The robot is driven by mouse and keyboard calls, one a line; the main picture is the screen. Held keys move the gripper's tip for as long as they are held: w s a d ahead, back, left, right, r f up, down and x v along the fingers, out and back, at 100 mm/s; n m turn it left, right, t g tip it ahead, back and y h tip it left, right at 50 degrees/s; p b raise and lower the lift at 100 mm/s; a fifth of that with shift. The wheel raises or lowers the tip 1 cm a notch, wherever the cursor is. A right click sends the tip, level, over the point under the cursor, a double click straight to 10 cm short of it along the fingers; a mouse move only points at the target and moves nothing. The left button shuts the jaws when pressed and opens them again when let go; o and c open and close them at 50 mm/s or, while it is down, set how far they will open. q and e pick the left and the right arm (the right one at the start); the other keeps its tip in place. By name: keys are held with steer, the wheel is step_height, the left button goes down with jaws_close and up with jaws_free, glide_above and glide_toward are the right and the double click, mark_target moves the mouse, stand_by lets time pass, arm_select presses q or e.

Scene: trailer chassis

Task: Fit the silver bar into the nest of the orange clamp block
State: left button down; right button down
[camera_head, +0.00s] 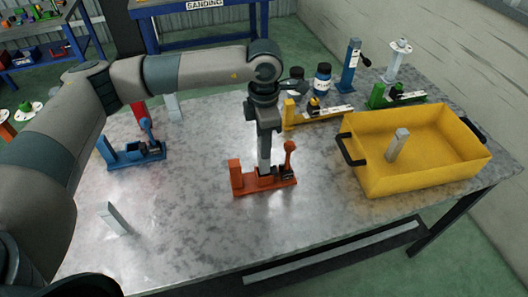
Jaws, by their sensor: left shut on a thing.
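The orange clamp block (248,187) sits on the middle of the metal table, with an upright end post on its left and an orange lever (289,156) standing on its right. My left gripper (265,132) points down directly above it, shut on the silver bar (265,158). The bar hangs upright, its lower end at the block between the post and the lever. I cannot tell whether the bar's end is seated in the nest or just in front of or above it. My right gripper is not in view.
Other silver bars stand at the front left (114,218) and in the yellow bin (372,180) on the right. A blue clamp (135,155) stands left, and a yellow clamp (318,117) behind. Bottles and a green clamp (404,97) are at the back. The front middle is clear.

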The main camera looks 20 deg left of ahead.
arm_select(q)
steer(key=shift+f+p, duration=1.05)
steer(key=shift+f, duration=0.9)
steer(key=shift+f, duration=0.15)
steer(key=c, duration=1.5)
jaws_free()
steer(key=shift+r, duration=0.25)
